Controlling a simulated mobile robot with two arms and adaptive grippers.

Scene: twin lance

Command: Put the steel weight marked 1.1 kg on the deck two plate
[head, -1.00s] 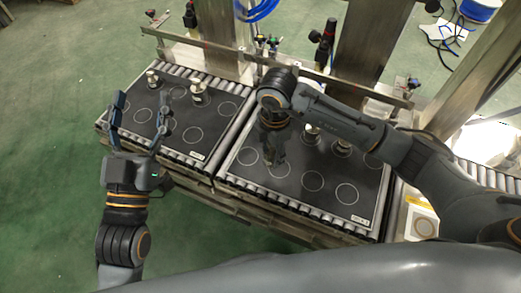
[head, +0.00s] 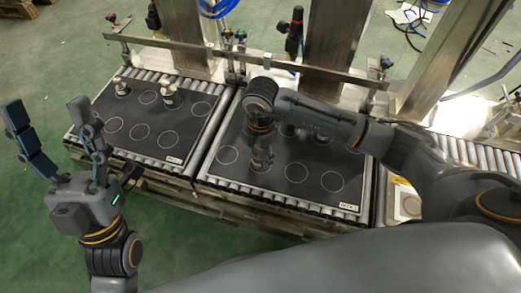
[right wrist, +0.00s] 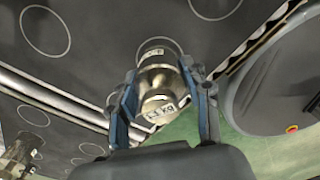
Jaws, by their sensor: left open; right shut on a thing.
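The steel weight marked 1.1 kg (right wrist: 158,88) is between the fingers of my right gripper (right wrist: 164,82), which is shut on it. In the head view my right gripper (head: 262,160) is low over a front-row circle of the right-hand dark plate (head: 313,198), whose front label seems to read deck 2. I cannot tell whether the weight touches the plate. My left gripper (head: 50,122) is open and empty, left of the left-hand plate (head: 140,139).
Two steel weights, one at the back left (head: 121,86) and one further right (head: 168,92), stand on the left-hand plate. More weights on the right-hand plate are partly hidden behind my right arm. A metal rail (head: 200,48) and posts stand behind the plates.

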